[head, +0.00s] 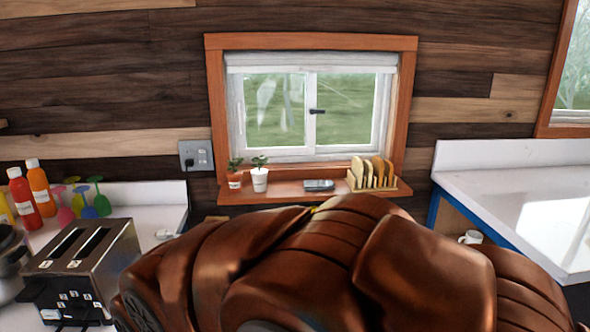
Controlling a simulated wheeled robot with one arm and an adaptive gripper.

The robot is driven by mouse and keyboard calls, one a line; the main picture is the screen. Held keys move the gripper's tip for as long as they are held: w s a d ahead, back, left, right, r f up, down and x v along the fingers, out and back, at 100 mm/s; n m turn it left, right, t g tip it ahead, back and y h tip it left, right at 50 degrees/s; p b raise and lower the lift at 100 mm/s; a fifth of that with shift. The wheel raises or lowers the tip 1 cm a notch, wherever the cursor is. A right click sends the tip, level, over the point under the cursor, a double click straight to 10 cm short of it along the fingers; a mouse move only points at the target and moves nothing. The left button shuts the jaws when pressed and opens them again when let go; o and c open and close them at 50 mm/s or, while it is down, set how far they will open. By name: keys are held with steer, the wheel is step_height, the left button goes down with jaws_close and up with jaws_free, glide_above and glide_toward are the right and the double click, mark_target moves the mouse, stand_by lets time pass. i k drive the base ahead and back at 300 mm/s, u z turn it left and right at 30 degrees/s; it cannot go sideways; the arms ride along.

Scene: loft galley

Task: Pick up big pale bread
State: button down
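Several tan, bread-like slices stand upright in a light wooden slotted rack (396,186) at the right end of the window sill. The slice at the left (357,170) and one in the middle (378,168) look alike in colour. At this size I cannot tell which one is the big pale bread. My gripper is not in view, so I cannot see whether it is open or holds anything. The lower middle of the view is blocked close up, which hides what lies below the sill.
The wooden sill (290,190) also bears two potted plants (260,180) and a small grey item (319,185). A metal toaster (88,262), bottles (41,188) and coloured glasses (83,205) stand on the left counter. The right white counter (510,190) is clear; a white mug (470,237) sits below.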

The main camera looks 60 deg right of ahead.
mark_target(356, 165)
steer(key=z, duration=1.85)
steer(key=k, duration=0.55)
steer(key=z, duration=0.25)
steer(key=i, duration=1.65)
steer(key=u, duration=1)
